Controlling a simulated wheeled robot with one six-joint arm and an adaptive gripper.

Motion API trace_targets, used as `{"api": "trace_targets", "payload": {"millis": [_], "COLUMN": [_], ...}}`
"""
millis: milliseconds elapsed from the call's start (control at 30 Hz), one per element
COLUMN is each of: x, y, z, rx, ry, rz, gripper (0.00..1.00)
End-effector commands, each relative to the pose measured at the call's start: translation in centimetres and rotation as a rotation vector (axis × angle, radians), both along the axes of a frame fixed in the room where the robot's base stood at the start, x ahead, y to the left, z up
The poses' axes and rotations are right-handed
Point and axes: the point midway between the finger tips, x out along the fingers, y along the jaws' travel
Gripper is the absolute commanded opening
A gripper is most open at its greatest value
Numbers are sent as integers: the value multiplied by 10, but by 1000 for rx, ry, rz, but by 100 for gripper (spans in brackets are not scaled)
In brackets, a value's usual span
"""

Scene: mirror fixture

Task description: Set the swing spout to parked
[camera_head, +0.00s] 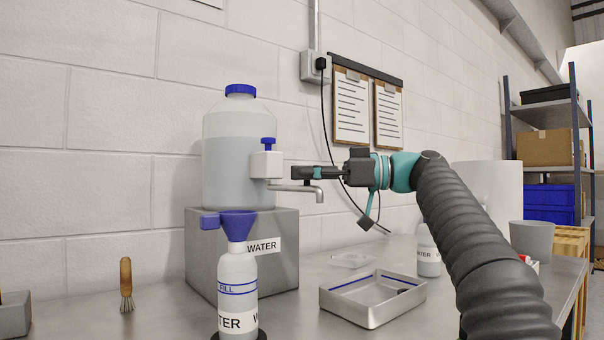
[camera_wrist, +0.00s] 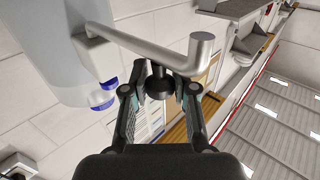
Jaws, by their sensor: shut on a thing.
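The swing spout (camera_head: 298,188) is a grey metal tube that runs right from the white tap block (camera_head: 266,165) on the water container (camera_head: 238,150). Its outlet end bends down, to the right of the blue funnel (camera_head: 236,222) in the bottle. My gripper (camera_head: 302,172) reaches in from the right, level, just above the spout. In the wrist view the spout (camera_wrist: 140,46) crosses in front of my gripper (camera_wrist: 162,72), whose fingers are closed around a dark round knob (camera_wrist: 159,86) beside the tube. The fingers partly hide the knob.
A water-labelled bottle (camera_head: 238,285) stands under the funnel at front. A metal tray (camera_head: 347,309) lies to its right, and another bottle (camera_head: 428,250) stands behind my arm. A brush (camera_head: 126,280) is at the left. A black cable (camera_head: 326,130) hangs behind my gripper.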

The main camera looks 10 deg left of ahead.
Motion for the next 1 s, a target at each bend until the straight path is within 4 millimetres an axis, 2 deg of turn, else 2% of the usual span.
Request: {"api": "trace_targets", "payload": {"millis": [33, 67, 133, 433, 567, 667, 1000], "x": [2, 2, 2, 1, 2, 4, 14], "y": [-1, -1, -2, -1, -8, -21, -86], "z": [0, 0, 0, 0, 0, 0, 0], "rx": [2, 2, 1, 0, 0, 0, 0], "ry": [0, 0, 0, 0, 0, 0, 0], "rz": [-5, -6, -6, -2, -4, -4, -4], "gripper": [0, 34, 52, 53, 53, 53, 53]}}
